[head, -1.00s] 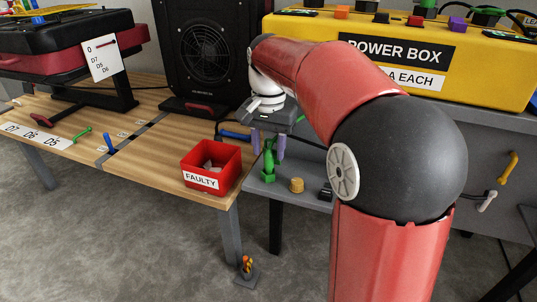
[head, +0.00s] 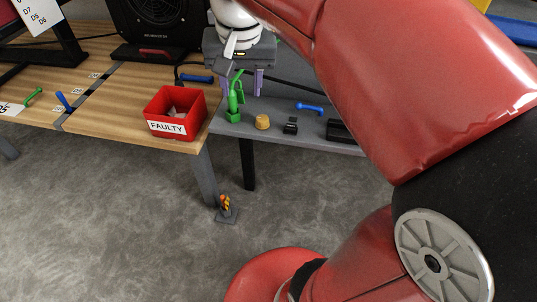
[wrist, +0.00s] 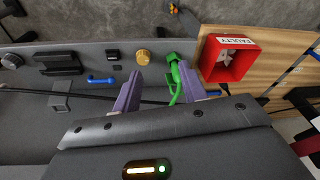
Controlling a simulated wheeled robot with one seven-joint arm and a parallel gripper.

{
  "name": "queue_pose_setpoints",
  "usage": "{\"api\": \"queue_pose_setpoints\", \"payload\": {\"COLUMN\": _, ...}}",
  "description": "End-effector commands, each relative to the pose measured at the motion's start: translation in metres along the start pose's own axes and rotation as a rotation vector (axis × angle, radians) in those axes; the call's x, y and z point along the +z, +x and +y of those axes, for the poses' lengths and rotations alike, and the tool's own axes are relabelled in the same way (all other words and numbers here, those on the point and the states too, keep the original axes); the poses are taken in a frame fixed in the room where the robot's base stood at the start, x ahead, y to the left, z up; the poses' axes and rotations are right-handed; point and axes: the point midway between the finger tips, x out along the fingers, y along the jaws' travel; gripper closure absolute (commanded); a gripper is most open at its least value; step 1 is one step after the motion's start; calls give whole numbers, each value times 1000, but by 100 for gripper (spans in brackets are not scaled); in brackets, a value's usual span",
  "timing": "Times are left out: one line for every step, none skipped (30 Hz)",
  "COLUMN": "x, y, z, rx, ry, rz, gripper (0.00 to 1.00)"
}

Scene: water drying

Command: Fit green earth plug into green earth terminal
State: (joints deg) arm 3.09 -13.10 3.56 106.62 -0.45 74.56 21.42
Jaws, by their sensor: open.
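The green earth plug (head: 238,97) stands upright on the grey shelf, with a green block (head: 233,116) at its foot. In the wrist view the plug (wrist: 173,72) shows just past my fingertips, toward the right finger. My gripper (head: 243,84) is open, with its purple fingers pointing down at the upper part of the plug. The wrist view shows the fingers of my gripper (wrist: 162,92) apart, with the plug's green loop between them near the right one. I cannot tell whether they touch it. No green terminal can be made out apart from that block.
A red FAULTY bin (head: 175,113) stands left of the plug on the wooden table (head: 120,105). A tan knob (head: 262,122), a black part (head: 290,126) and a blue handle (head: 310,108) lie to the right on the grey shelf (head: 270,106). A black fan unit stands behind.

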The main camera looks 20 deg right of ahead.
Motion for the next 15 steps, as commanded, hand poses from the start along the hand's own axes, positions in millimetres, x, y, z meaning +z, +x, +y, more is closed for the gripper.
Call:
{"api": "queue_pose_setpoints", "payload": {"x": 25, "y": 3, "z": 9, "rx": -14, "ry": -51, "rz": 42, "gripper": 58}}
{"api": "queue_pose_setpoints", "payload": {"x": 36, "y": 7, "z": 14, "rx": -21, "ry": -84, "rz": 66, "gripper": 58}}
{"api": "queue_pose_setpoints", "payload": {"x": 52, "y": 13, "z": 20, "rx": -31, "ry": -125, "rz": 99, "gripper": 58}}
{"api": "queue_pose_setpoints", "payload": {"x": 63, "y": 18, "z": 25, "rx": -38, "ry": -155, "rz": 122, "gripper": 58}}
{"api": "queue_pose_setpoints", "payload": {"x": 73, "y": 24, "z": 29, "rx": -43, "ry": -184, "rz": 143, "gripper": 58}}
{"api": "queue_pose_setpoints", "payload": {"x": 86, "y": 31, "z": 34, "rx": -50, "ry": -219, "rz": 171, "gripper": 58}}
{"api": "queue_pose_setpoints", "payload": {"x": 94, "y": 36, "z": 37, "rx": -55, "ry": -243, "rz": 190, "gripper": 58}}
{"api": "queue_pose_setpoints", "payload": {"x": 102, "y": 41, "z": 41, "rx": -58, "ry": -265, "rz": 206, "gripper": 58}}
{"api": "queue_pose_setpoints", "payload": {"x": 111, "y": 48, "z": 44, "rx": -62, "ry": -290, "rz": 227, "gripper": 58}}
{"api": "queue_pose_setpoints", "payload": {"x": 116, "y": 52, "z": 46, "rx": -65, "ry": -305, "rz": 240, "gripper": 58}}
{"api": "queue_pose_setpoints", "payload": {"x": 121, "y": 56, "z": 48, "rx": -67, "ry": -320, "rz": 250, "gripper": 58}}
{"api": "queue_pose_setpoints", "payload": {"x": 125, "y": 60, "z": 50, "rx": -69, "ry": -334, "rz": 262, "gripper": 58}}
{"api": "queue_pose_setpoints", "payload": {"x": 128, "y": 62, "z": 51, "rx": -70, "ry": -343, "rz": 267, "gripper": 58}}
{"api": "queue_pose_setpoints", "payload": {"x": 130, "y": 64, "z": 52, "rx": -71, "ry": -349, "rz": 273, "gripper": 58}}
{"api": "queue_pose_setpoints", "payload": {"x": 132, "y": 66, "z": 52, "rx": -71, "ry": -355, "rz": 278, "gripper": 58}}
